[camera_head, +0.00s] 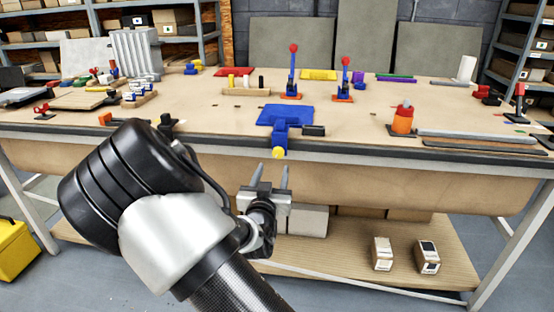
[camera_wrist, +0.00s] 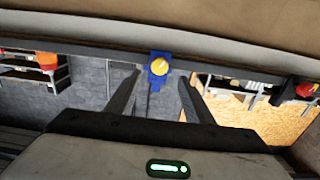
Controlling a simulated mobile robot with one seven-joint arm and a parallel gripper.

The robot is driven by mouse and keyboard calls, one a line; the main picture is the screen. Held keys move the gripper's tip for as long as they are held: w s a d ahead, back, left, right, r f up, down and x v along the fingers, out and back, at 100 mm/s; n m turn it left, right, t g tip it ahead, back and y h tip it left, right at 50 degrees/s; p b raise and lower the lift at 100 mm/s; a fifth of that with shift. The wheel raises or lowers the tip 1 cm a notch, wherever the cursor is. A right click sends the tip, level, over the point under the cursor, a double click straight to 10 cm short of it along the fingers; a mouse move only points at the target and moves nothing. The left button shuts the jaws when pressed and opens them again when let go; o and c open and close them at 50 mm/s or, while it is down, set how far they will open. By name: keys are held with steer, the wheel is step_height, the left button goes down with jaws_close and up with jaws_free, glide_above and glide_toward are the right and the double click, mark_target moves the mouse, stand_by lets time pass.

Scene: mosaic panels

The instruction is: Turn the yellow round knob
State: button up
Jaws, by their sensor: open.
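The yellow round knob (camera_head: 278,153) faces forward at the front edge of the workbench, at the lower end of a blue mount (camera_head: 281,134). It also shows in the wrist view as a yellow disc (camera_wrist: 159,66) on a blue block (camera_wrist: 155,82), near the upper middle. My gripper (camera_head: 270,168) is open and empty, a little below and in front of the knob. In the wrist view its two fingers (camera_wrist: 158,78) show on either side of the knob in the picture. The fingers appear apart from the knob; the exact depth gap is hard to tell.
The workbench (camera_head: 200,117) carries two blue levers with red balls (camera_head: 293,48), a blue plate (camera_head: 285,114) and an orange-and-red cylinder (camera_head: 403,118). A lower shelf (camera_head: 340,262) holds small boxes (camera_head: 382,253). A yellow case (camera_head: 15,250) stands at the left. The space before the knob looks clear.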

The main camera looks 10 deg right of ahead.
mark_target(278, 155)
steer(key=b+x, duration=0.1)
steer(key=x, duration=0.8)
steer(key=shift+s, duration=0.1)
steer(key=c, duration=1)
